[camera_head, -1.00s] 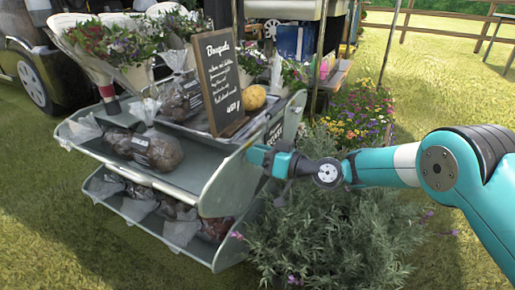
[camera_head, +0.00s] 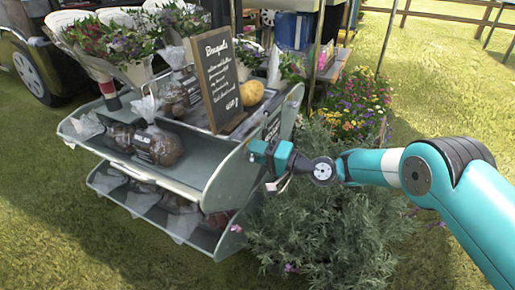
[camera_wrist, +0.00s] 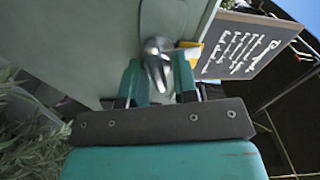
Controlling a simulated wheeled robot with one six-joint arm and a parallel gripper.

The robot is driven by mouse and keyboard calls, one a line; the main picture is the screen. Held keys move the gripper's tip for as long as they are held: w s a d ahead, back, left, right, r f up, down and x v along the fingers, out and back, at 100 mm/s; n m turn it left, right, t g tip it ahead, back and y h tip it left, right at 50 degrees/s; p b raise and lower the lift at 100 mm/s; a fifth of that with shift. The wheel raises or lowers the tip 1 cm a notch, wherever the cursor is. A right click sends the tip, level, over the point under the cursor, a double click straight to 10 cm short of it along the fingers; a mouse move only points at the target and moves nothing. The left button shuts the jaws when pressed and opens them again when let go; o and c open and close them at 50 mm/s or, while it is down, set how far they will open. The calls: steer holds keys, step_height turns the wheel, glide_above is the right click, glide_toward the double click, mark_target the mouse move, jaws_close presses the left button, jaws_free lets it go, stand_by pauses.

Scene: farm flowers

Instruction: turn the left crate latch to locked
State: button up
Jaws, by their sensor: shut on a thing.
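The crate latch, a small silvery metal lever (camera_wrist: 157,62), stands on the grey-green side panel of the stand in the wrist view. My gripper (camera_wrist: 160,82) is shut on it, with a teal finger on each side. In the head view my gripper (camera_head: 262,152) is at the right side panel of the display stand (camera_head: 215,178), near its front edge. The latch cannot be made out clearly there. The lever's exact angle is hard to judge.
A chalkboard sign (camera_head: 222,75) and a yellow round fruit (camera_head: 251,92) stand on the upper shelf. Bagged goods (camera_head: 158,145) fill the trays. A bushy grey-green plant (camera_head: 325,210) grows right below my arm. Open grass lies in front.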

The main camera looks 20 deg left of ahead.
steer(key=shift+f+m, duration=0.25)
steer(key=shift+m, duration=1.45)
steer(key=o, duration=0.8)
